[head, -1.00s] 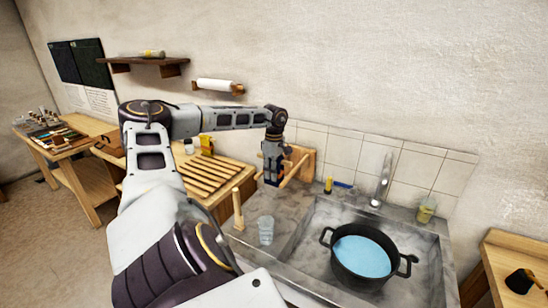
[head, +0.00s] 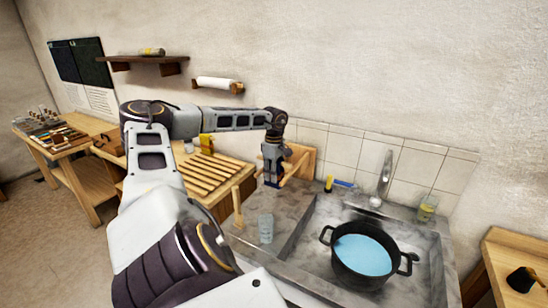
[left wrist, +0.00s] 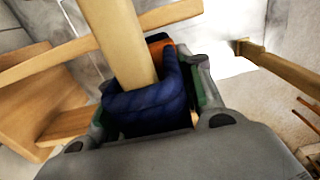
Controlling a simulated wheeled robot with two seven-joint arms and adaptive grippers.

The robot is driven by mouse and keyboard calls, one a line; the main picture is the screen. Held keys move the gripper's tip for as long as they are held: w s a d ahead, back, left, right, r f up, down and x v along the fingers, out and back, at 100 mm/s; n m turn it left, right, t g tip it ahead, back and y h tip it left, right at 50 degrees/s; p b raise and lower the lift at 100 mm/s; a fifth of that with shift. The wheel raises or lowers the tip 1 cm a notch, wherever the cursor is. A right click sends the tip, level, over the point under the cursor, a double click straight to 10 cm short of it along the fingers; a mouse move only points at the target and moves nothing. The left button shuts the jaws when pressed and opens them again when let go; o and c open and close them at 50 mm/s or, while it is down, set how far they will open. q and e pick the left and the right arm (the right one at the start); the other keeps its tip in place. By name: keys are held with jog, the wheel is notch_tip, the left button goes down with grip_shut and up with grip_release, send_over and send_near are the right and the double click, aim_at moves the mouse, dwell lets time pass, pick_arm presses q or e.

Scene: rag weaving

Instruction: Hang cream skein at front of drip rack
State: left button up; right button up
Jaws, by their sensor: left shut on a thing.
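My left gripper (head: 271,184) points down at the wooden drip rack (head: 303,158) against the tiles. In the left wrist view, its fingers are shut on a dark blue bundle (left wrist: 145,108). A small orange patch shows beside the blue. A pale wooden bar (left wrist: 122,40) runs down to the bundle, with the blue around or against its end; I cannot tell which. Another wooden rod crosses behind it. I can make out no cream skein. My right gripper is not in view.
A wooden post (head: 237,206) and a clear glass (head: 265,228) stand left of the sink (head: 310,255). A black pot (head: 362,256) of blue liquid sits in the sink. A slatted board (head: 208,174) lies to the left. A tap (head: 385,180) rises behind.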

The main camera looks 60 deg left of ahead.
pick_arm(q)
jog(key=shift+f+b, duration=0.3)
jog(key=shift+f, duration=0.8)
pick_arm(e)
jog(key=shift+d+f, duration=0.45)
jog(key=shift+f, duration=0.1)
pick_arm(q)
jog(key=shift+f+b, duration=0.15)
jog(key=shift+b, duration=0.15)
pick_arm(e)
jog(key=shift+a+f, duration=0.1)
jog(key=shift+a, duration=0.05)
pick_arm(q)
jog(key=shift+f+b, duration=0.45)
jog(key=shift+f, duration=0.45)
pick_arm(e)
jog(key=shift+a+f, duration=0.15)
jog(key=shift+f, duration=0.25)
pick_arm(q)
jog(key=o, duration=1.2)
jog(key=shift+c, duration=0.2)
jog(key=shift+r, duration=0.2)
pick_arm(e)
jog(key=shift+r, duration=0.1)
